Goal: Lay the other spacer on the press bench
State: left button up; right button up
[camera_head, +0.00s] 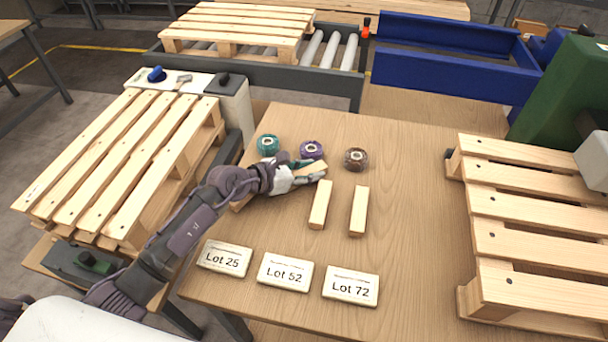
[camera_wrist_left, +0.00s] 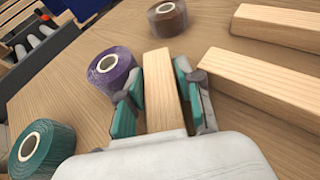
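My left gripper (camera_head: 305,171) is over the wooden table (camera_head: 420,150), just below the tape rolls. In the left wrist view, its teal-padded fingers (camera_wrist_left: 160,92) lie close along both sides of a pale wooden spacer (camera_wrist_left: 160,75), seemingly touching it. The palm hides its near end. I cannot tell whether it is clear of the table. Two more spacers (camera_head: 320,204) (camera_head: 358,211) lie side by side to the right. My right gripper is out of view. No label marks the press bench.
Teal (camera_head: 268,145), purple (camera_head: 311,150) and brown (camera_head: 356,159) tape rolls stand behind the gripper. Cards Lot 25 (camera_head: 225,258), Lot 52 (camera_head: 285,272) and Lot 72 (camera_head: 351,286) lie in front. Pallets flank the table; a green machine (camera_head: 565,95) stands back right.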

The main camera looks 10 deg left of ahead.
pick_arm(q)
grip_shut()
jog(key=shift+r, duration=0.5)
jog(key=r, duration=0.2)
jog(key=d+r, duration=0.1)
jog(key=r, duration=0.1)
jog(key=shift+s+p, duration=0.2)
jog(key=shift+p, duration=0.15)
jog(key=s+d+r, duration=0.4)
jog(key=d+r, duration=0.1)
jog(key=d, duration=0.4)
jog(key=s+a+r+m+g+p, duration=0.1)
jog(key=s+a+r+p, duration=0.1)
jog(key=s+a, duration=0.4)
jog(key=s+a+r+m+h+p, duration=0.1)
jog(key=s+a+r+p, duration=0.1)
jog(key=s+a, duration=0.5)
jog(key=a+r, duration=0.1)
jog(key=a, duration=0.3)
jog(key=shift+a+r+g, duration=0.3)
jog(key=shift+r+g, duration=0.05)
jog(key=shift+g, duration=0.05)
jog(key=shift+w+r, duration=0.1)
jog(key=shift+w, duration=0.05)
